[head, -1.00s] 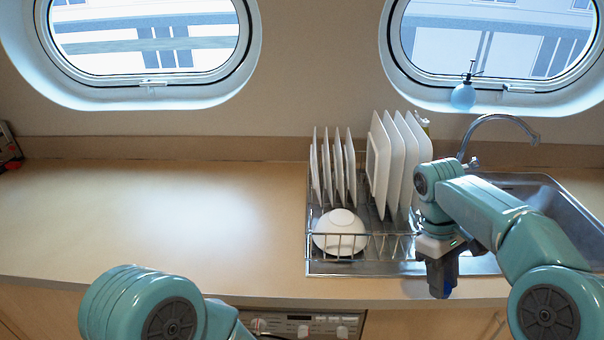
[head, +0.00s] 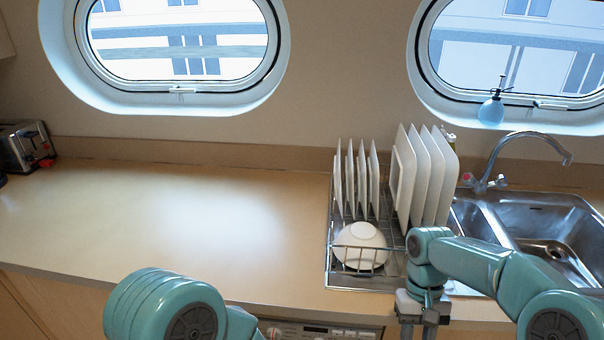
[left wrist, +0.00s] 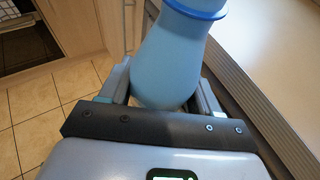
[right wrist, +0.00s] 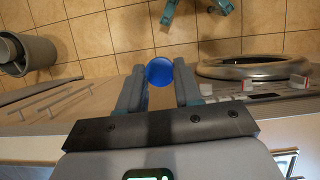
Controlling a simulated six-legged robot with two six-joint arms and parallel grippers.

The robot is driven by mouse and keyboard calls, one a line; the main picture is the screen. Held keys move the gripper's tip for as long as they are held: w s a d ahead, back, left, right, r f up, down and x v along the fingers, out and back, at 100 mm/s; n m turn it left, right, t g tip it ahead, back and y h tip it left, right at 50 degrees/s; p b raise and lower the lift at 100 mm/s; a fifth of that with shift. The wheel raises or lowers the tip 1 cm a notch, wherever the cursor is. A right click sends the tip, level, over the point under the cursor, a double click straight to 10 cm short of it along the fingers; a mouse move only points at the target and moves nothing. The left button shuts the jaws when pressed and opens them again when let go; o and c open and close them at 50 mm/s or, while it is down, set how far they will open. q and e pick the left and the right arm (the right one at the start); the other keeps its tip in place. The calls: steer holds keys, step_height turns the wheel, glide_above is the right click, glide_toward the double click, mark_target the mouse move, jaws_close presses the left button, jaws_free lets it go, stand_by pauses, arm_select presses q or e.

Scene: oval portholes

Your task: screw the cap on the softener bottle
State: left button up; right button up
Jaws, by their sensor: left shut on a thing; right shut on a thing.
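The light-blue softener bottle (left wrist: 165,65) is in the left wrist view, with a darker blue ring (left wrist: 195,8) at the top edge. Its upper end is out of frame. My left gripper (left wrist: 165,92) is shut around the bottle's body, in front of the counter edge. In the head view this gripper is out of sight below the frame. The round blue cap (right wrist: 160,71) is in the right wrist view, between the fingertips of my right gripper (right wrist: 160,84), which is shut on it. In the head view the right gripper (head: 420,322) hangs near the counter's front edge, apart from any bottle.
A dish rack (head: 345,283) holds upright plates and an upturned bowl (head: 360,246) near my right arm. The sink (head: 575,235) is to its right. The counter (head: 190,215) is bare left of the rack. A toaster (head: 25,148) stands far left.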

arm_select(q)
steer(key=w+d+f+m+t+h, duration=0.1)
steer(key=d+m+t+h, duration=0.4)
steer(key=d, duration=1)
steer(key=w+m+h, duration=0.1)
steer(key=m+h, duration=0.2)
steer(key=shift+f, duration=0.35)
arm_select(e)
steer(key=shift+m+y, duration=0.3)
steer(key=shift+m, duration=0.6)
steer(key=shift+w+a+r+m+y, duration=0.1)
steer(key=shift+a+m+y, duration=0.1)
steer(key=shift+m, duration=0.3)
steer(key=shift+w+a+m+y, duration=0.1)
steer(key=shift+m+y, duration=0.1)
steer(key=shift+m, duration=0.3)
arm_select(q)
steer(key=shift+d, duration=0.1)
arm_select(e)
steer(key=a+r+m+t+y, duration=0.1)
steer(key=a+r+m, duration=0.3)
steer(key=a+r, duration=0.3)
steer(key=a+r+m+t+y, duration=0.1)
steer(key=a+r+m, duration=0.4)
steer(key=a, duration=1)
steer(key=shift+a+r+m+t+y, duration=0.2)
steer(key=shift+r+m+t+y, duration=0.15)
steer(key=shift+r, duration=0.55)
